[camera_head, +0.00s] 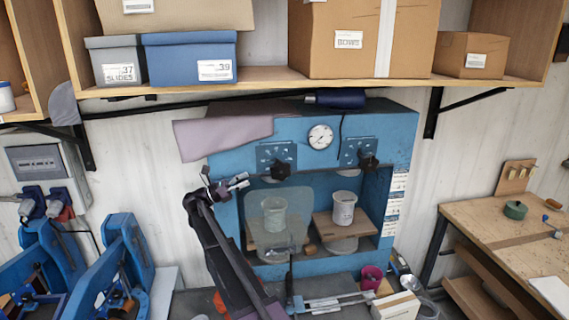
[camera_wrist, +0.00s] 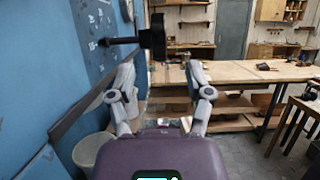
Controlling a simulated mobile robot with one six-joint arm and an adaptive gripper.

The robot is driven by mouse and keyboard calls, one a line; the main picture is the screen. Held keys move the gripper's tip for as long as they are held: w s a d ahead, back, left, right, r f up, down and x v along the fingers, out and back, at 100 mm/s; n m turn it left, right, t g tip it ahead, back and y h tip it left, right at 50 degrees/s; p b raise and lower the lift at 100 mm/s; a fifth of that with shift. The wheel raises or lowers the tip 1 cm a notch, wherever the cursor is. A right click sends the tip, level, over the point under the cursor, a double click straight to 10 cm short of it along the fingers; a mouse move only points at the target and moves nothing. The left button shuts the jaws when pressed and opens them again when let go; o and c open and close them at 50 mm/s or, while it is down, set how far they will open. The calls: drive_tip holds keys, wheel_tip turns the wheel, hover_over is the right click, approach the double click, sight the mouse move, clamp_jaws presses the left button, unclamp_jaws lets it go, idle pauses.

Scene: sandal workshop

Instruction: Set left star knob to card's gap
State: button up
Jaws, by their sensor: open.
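The left star knob (camera_head: 281,171) is black and sits below a dark scale plate (camera_head: 276,154) on the blue press. In the wrist view, a black knob (camera_wrist: 157,37) on a shaft stands out from the blue panel, probably the left one. It appears above and between my fingers, apart from both. My gripper (camera_head: 240,182) is to the left of the left knob, open and empty; its two spread fingers show in the wrist view (camera_wrist: 158,76). White cards (camera_head: 398,180) are on the press's right side. Their print is too small to read, and I cannot make out a gap.
The right star knob (camera_head: 369,163) and a round gauge (camera_head: 320,136) are on the same press front. A mauve sheet (camera_head: 222,136) hangs over its top left. A shelf with boxes (camera_head: 360,40) runs above. A wooden bench (camera_head: 490,228) stands to the right.

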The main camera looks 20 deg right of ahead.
sight(276, 163)
drive_tip(key=p+x, duration=0.4)
drive_tip(key=x, duration=0.8)
drive_tip(key=shift+a+p, duration=0.1)
drive_tip(key=shift+p, duration=0.2)
drive_tip(key=shift+x, duration=0.85)
clamp_jaws()
